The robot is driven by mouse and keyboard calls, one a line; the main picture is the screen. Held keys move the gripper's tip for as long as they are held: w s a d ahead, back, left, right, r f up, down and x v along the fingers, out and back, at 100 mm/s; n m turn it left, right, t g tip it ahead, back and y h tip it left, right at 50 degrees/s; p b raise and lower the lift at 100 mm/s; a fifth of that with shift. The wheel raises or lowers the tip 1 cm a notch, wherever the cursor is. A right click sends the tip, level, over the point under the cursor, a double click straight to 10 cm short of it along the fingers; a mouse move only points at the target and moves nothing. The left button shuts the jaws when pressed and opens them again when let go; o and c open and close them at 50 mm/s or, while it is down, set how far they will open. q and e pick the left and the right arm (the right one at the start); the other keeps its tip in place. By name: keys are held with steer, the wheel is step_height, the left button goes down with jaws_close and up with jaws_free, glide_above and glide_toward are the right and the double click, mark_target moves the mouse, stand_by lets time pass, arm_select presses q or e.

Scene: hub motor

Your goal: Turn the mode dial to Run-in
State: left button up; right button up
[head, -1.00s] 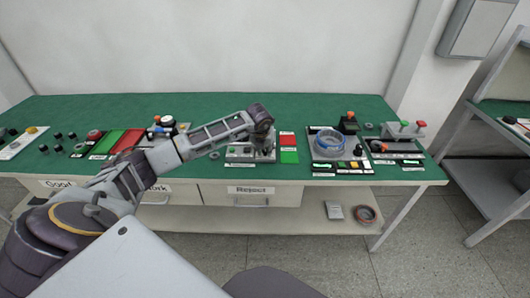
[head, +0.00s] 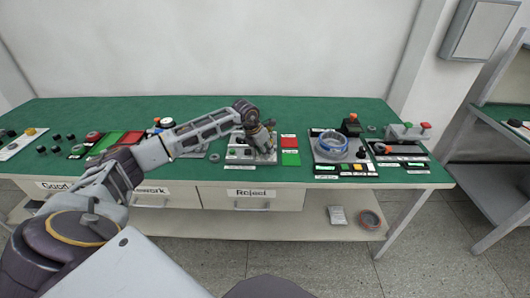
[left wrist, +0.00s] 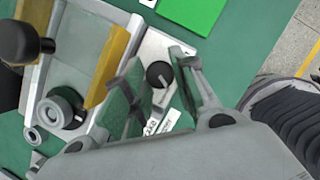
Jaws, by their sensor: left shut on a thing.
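The mode dial (left wrist: 158,75) is a round black knob with a pale mark, on a white panel (left wrist: 148,47) in the left wrist view. My left gripper (left wrist: 160,68) points down at the panel with one finger on each side of the dial and is shut on it. In the head view my left gripper (head: 265,153) is low over the fixture (head: 238,153) at mid-bench and hides the dial. The printed labels by the dial are partly covered by a finger and I cannot read them. My right gripper is not in view.
Beside the dial are a fixture with yellow-edged rails (left wrist: 107,65), a grey round part (left wrist: 62,108) and a black knob (left wrist: 18,42). A red pad (head: 288,142) and a green pad (head: 290,158) lie right of the gripper. A blue-ringed motor part (head: 333,143) stands further right.

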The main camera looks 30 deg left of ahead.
arm_select(q)
steer(key=shift+a+m+h, duration=0.1)
steer(key=shift+m+h, duration=0.3)
steer(key=shift+m, duration=0.7)
steer(key=o, duration=1)
steer(key=shift+o, duration=0.2)
steer(key=shift+r, duration=0.15)
steer(key=v, duration=1.1)
steer(key=shift+r, duration=0.4)
steer(key=shift+s+f, duration=0.1)
